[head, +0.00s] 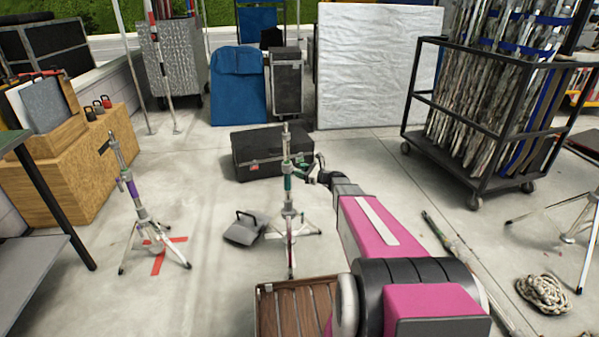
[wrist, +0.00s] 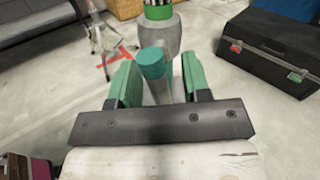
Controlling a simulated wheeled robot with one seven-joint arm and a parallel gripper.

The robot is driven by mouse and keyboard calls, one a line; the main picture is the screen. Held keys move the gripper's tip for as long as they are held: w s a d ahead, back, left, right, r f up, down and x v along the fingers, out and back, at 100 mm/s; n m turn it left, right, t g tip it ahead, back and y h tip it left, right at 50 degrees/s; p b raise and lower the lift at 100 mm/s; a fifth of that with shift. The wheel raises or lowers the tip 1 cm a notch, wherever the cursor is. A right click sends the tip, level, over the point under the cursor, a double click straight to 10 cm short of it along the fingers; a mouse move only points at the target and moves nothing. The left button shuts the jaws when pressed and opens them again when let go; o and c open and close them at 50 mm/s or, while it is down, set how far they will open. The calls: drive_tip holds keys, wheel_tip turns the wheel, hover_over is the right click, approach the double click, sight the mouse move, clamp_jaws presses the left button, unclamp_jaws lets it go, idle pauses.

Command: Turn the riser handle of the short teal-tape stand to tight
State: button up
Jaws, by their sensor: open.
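The short teal-tape stand (head: 289,205) stands upright on its tripod legs near the middle of the head view, with teal bands on its column. In the wrist view its grey collar (wrist: 160,34) is at the top, with a dark green and teal band above it. The teal riser handle (wrist: 152,64) sticks out from the collar toward the wrist camera. My gripper (head: 309,173) is at the right side of the stand. In the wrist view its green fingers (wrist: 160,80) are open, one on each side of the handle, with gaps visible. The handle's turn position cannot be told.
A purple-tape stand (head: 128,188) stands left over a red floor cross (head: 168,255). A black case (head: 257,167) lies behind the teal stand. A pipe cart (head: 490,188) is right.

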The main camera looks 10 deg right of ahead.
drive_tip(key=v, duration=1)
drive_tip(key=s+a+f+n+g+h, duration=0.1)
drive_tip(key=s+a+n+g+h, duration=0.25)
drive_tip(key=s+a+n, duration=0.35)
drive_tip(key=s+a+f+n+g+h, duration=0.1)
drive_tip(key=s+a+n+g+h, duration=0.15)
drive_tip(key=s+n+g, duration=0.4)
drive_tip(key=s+d+r+n+h, duration=0.2)
drive_tip(key=s+n+h, duration=0.6)
drive_tip(key=s, duration=0.6)
drive_tip(key=shift+d+n+h, duration=0.4)
drive_tip(key=shift+n, duration=0.55)
drive_tip(key=shift+s, duration=0.15)
